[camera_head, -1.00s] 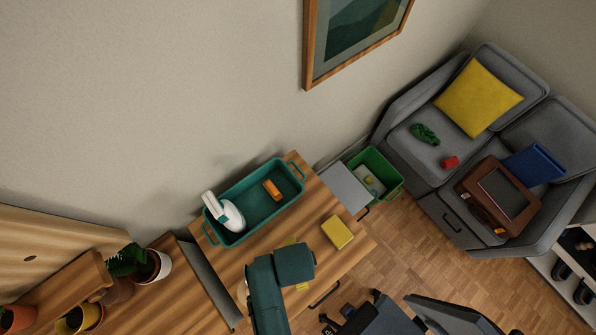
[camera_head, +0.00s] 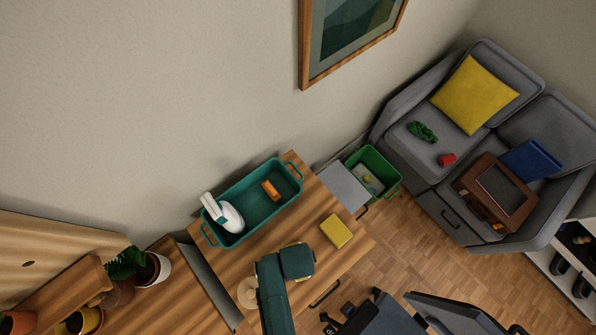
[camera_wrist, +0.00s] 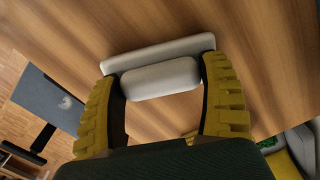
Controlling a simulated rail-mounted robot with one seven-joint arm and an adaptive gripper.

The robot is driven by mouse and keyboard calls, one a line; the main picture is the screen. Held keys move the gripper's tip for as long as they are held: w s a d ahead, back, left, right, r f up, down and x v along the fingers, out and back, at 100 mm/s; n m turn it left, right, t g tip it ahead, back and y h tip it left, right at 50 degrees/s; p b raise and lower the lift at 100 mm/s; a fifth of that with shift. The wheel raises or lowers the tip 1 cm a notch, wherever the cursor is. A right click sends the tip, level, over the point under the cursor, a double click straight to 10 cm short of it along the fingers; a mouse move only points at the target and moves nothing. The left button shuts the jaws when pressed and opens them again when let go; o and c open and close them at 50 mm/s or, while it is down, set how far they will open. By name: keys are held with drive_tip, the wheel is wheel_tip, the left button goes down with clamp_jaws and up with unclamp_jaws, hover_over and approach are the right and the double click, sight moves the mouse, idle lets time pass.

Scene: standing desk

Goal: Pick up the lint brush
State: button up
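A pale grey-white object with a long bar and a rounded block (camera_wrist: 160,77), which looks like the lint brush, lies on the wooden desk in the wrist view. My gripper (camera_wrist: 160,80) is open, with one yellow ribbed finger on each side of the rounded block. The bar lies just beyond the fingertips. Whether the fingers touch the block is not clear. In the head view my gripper (camera_head: 297,262) is over the front part of the desk, and its green body hides the object beneath it.
A teal tray (camera_head: 225,199) behind my gripper holds a white bottle-like object (camera_head: 229,215) and an orange item (camera_head: 271,190). A yellow block (camera_head: 336,231) lies to the right. A cream round object (camera_head: 247,292) is left of my arm. A green bin (camera_head: 385,162) stands beyond the desk.

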drive_tip(key=c, duration=0.3)
wheel_tip(320, 180, up, 10)
drive_tip(key=shift+r, duration=0.1)
idle(0.3)
